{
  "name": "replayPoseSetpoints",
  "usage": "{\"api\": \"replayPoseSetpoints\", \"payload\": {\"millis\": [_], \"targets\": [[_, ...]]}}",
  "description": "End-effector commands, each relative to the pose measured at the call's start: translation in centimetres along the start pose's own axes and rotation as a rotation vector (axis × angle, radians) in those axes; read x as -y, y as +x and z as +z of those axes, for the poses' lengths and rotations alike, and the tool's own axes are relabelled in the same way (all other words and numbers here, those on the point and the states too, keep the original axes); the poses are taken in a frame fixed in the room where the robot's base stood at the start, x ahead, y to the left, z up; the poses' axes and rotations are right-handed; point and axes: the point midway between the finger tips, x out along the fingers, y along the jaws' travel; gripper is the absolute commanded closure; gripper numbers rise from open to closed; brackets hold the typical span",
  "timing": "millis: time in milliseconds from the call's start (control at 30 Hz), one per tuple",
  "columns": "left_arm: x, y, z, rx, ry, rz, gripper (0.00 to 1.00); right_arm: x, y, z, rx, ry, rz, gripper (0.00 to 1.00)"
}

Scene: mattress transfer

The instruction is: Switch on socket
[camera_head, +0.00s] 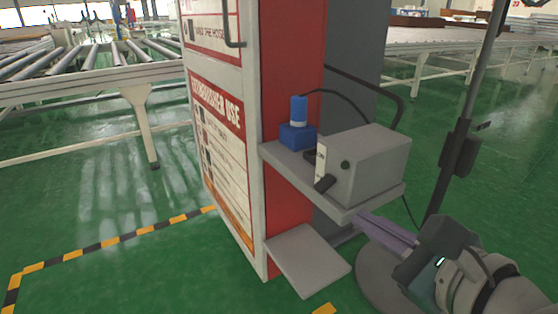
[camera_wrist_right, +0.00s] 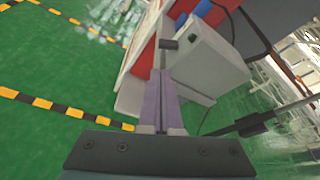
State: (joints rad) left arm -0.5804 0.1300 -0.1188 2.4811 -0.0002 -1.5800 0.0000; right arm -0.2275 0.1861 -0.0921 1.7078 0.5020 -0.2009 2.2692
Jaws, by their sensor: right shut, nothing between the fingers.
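A grey socket box (camera_head: 368,165) stands on a small grey shelf on the side of a red and white cabinet. The box (camera_wrist_right: 208,62) and the black knob (camera_wrist_right: 170,44) also show in the right wrist view. My right gripper (camera_head: 362,219) is shut and empty, its purple fingers by the shelf's near edge. In the right wrist view its fingertips (camera_wrist_right: 160,73) point toward the knob, apart from it in the picture. My left gripper is out of view.
A blue block with a blue cylinder (camera_head: 298,128) stands beside the box on the shelf (camera_head: 285,158). A lower grey plate (camera_head: 308,262) juts from the cabinet (camera_head: 218,130). A dark pole (camera_head: 470,105) on a round base stands right.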

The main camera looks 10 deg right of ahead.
Motion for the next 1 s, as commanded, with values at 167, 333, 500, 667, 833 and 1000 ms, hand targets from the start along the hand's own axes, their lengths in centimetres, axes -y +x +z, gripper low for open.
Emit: {"api": "replayPoseSetpoints", "payload": {"millis": [167, 333, 500, 667, 833, 1000], "targets": [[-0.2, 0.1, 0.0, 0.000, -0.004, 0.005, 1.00, 0.0, 0.0, -0.1, 0.001, 0.007, -0.002, 1.00], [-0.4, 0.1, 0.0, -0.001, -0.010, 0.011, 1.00, 0.0, 0.2, -0.1, 0.001, 0.006, -0.002, 1.00], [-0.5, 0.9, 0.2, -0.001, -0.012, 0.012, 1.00, -0.1, 1.9, -0.2, 0.004, 0.006, -0.003, 1.00], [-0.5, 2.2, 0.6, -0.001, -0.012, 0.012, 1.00, -0.1, 4.9, -0.3, 0.004, 0.004, -0.002, 1.00], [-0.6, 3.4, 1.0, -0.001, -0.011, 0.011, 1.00, -0.1, 7.8, -0.2, 0.003, 0.004, -0.002, 1.00], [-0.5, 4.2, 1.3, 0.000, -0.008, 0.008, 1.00, -0.1, 9.6, -0.2, 0.002, 0.004, -0.001, 1.00]]}}
